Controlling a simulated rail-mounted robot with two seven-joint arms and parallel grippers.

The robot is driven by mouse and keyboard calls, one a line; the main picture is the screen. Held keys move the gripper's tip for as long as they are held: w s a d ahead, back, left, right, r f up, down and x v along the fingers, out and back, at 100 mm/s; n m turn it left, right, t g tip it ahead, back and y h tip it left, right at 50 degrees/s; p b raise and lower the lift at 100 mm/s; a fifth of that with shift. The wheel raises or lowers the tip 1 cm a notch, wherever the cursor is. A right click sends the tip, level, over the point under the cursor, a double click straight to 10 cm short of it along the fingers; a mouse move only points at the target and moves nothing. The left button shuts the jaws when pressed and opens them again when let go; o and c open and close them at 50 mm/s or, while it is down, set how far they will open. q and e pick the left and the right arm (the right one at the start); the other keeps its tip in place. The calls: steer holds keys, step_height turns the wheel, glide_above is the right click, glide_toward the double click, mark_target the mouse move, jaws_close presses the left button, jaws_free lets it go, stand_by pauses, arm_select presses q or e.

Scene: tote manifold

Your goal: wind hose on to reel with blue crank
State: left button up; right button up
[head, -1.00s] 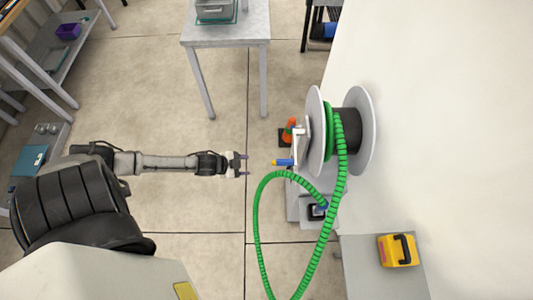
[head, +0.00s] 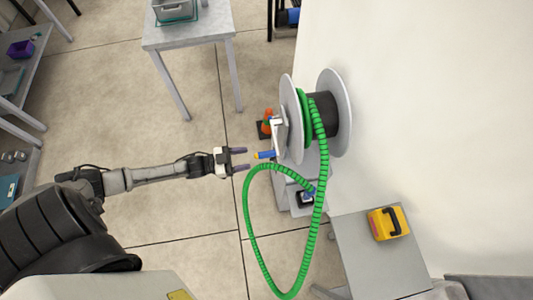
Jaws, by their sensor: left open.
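The hose reel (head: 340,110) has two light grey discs around a dark drum and stands by the white wall. The green hose (head: 320,165) is partly wound on the drum and hangs in a loop toward the floor. My right gripper is not in view.
A grey table (head: 370,265) at the lower right carries a yellow case (head: 388,223). Another grey table (head: 188,32) with a bin stands at the top. Floor left of the reel is clear.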

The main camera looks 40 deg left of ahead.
mark_target(266, 155)
arm_select(q)
steer(key=x, duration=0.8)
steer(key=shift+w+d, duration=0.15)
jaws_close()
stand_by(0.3)
